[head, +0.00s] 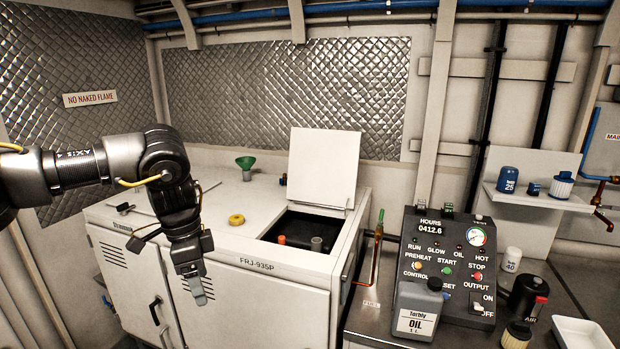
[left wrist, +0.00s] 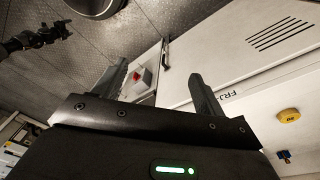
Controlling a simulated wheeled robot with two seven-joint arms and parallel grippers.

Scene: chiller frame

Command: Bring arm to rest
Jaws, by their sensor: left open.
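My left arm comes in from the left in the head view, bent at the elbow, with its forearm hanging down. My left gripper (head: 198,290) hangs in front of the white cabinet (head: 262,310) marked FRJ-935P, apart from it. In the left wrist view the two dark fingers of this gripper (left wrist: 160,88) stand wide apart with nothing between them. The cabinet door and its vent slots show beyond the fingers. My right gripper is not seen in the head view.
The cabinet's hatch lid (head: 325,168) stands open over a dark opening. A yellow ring (head: 236,219) and a green funnel (head: 245,166) are on the cabinet top. A control panel (head: 447,258), an oil bottle (head: 418,310) and a white tray (head: 585,333) stand at the right.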

